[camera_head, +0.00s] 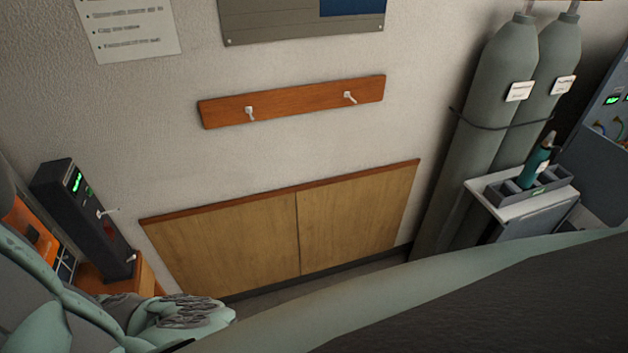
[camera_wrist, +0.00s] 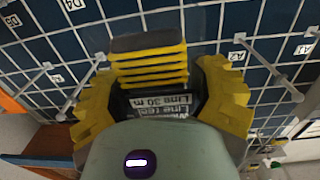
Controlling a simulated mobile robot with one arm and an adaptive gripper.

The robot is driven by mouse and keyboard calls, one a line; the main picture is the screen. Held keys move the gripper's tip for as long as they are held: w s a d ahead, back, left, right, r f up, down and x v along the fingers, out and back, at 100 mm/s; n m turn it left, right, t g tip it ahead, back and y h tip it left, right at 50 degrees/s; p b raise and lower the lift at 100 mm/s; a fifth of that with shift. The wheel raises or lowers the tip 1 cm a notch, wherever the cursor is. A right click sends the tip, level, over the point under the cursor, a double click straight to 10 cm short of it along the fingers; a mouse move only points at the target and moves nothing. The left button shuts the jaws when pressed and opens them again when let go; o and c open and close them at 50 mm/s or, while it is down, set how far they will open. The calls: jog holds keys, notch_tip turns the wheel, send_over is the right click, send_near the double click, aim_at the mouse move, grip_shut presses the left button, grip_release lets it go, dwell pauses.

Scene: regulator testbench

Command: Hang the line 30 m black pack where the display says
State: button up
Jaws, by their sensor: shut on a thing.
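The black line pack (camera_wrist: 166,102) shows between the yellow fingers of my gripper (camera_wrist: 160,88) in the wrist view, with a white label reading "Line 30 m". The gripper is shut on it. Fingers and wrist housing hide much of the pack. Behind it is a blue gridded board (camera_wrist: 200,20) with white pegs, such as one at the right (camera_wrist: 275,75) and one at the left (camera_wrist: 90,80). A tag reading A2 (camera_wrist: 237,56) is just right of the gripper. In the head view a dark unit (camera_head: 85,215) has a green-lit display (camera_head: 77,180), too small to read.
A wooden rail (camera_head: 295,102) with two empty hooks is on the wall above a wooden panel (camera_head: 250,240). Grey cylinders (camera_head: 490,100) stand right. A teal bottle (camera_head: 534,165) stands in a grey tray (camera_head: 560,182) on a small cabinet. My arm covers the lower foreground.

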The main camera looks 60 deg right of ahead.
jog(key=shift+f+b+x, duration=0.15)
jog(key=shift+b+x, duration=0.25)
jog(key=shift+x, duration=0.9)
jog(key=shift+f+b+x, duration=0.2)
jog(key=shift+b+x, duration=0.15)
jog(key=shift+x, duration=0.95)
jog(key=shift+s+a, duration=0.1)
jog(key=o, duration=1.4)
